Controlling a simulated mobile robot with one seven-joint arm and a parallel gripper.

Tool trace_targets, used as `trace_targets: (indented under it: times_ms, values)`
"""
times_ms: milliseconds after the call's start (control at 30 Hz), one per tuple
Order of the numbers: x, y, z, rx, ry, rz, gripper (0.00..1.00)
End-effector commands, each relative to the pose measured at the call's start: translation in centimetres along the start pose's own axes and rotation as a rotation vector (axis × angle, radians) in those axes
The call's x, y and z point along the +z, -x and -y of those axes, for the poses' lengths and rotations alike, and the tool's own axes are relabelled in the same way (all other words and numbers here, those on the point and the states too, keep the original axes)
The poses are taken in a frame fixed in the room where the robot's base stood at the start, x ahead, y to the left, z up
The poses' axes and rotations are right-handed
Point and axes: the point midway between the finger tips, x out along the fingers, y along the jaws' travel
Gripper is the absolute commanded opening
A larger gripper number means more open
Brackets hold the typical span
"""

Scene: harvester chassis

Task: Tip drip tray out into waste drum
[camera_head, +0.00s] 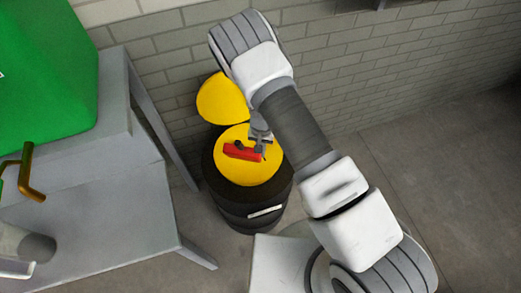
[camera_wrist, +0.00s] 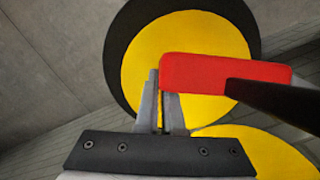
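The waste drum (camera_head: 245,212) is black with a light label on its front. A yellow round face shows inside its rim (camera_wrist: 117,60); I cannot tell whether it is a flat top or the inside. The red drip tray (camera_head: 240,151) is over this yellow face, and in the wrist view the tray (camera_wrist: 205,73) shows as a red block reaching right from my fingers. My gripper (camera_wrist: 162,85) has its fingers close together at the tray's left end, apparently pinching it. In the head view my gripper (camera_head: 262,140) comes down over the drum. The tray's inside is hidden.
A second yellow disc (camera_head: 222,100), seemingly a lid, stands behind the drum by the brick wall (camera_head: 330,95). A dark bar (camera_wrist: 275,103) crosses the tray's right part. A grey bench (camera_head: 95,205) with a green box (camera_head: 50,75) is left. Floor (camera_head: 440,160) on the right is clear.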

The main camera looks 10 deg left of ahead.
Motion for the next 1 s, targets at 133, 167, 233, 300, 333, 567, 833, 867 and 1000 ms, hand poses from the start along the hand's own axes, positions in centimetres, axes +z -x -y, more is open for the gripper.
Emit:
trace_targets:
  times_ms: [133,167,233,300,333,567,833,867,1000]
  values:
    - [-0.7,-0.2,0.0,-0.001,0.0,0.085,0.0]
    - [-0.8,-0.1,0.0,0.0,-0.001,0.103,0.0]
    - [-1.1,-0.1,-0.1,0.003,-0.001,0.142,0.0]
    - [-1.3,-0.1,0.0,0.001,-0.001,0.176,0.0]
    - [-1.4,-0.1,0.0,0.0,-0.001,0.19,0.0]
    - [-2.0,0.0,0.0,0.001,-0.003,0.282,0.0]
    - [-2.6,0.0,0.0,0.003,-0.002,0.364,0.0]
    - [-2.6,0.0,0.0,0.002,-0.002,0.374,0.0]
    - [-2.9,0.0,0.0,0.003,-0.001,0.414,0.0]
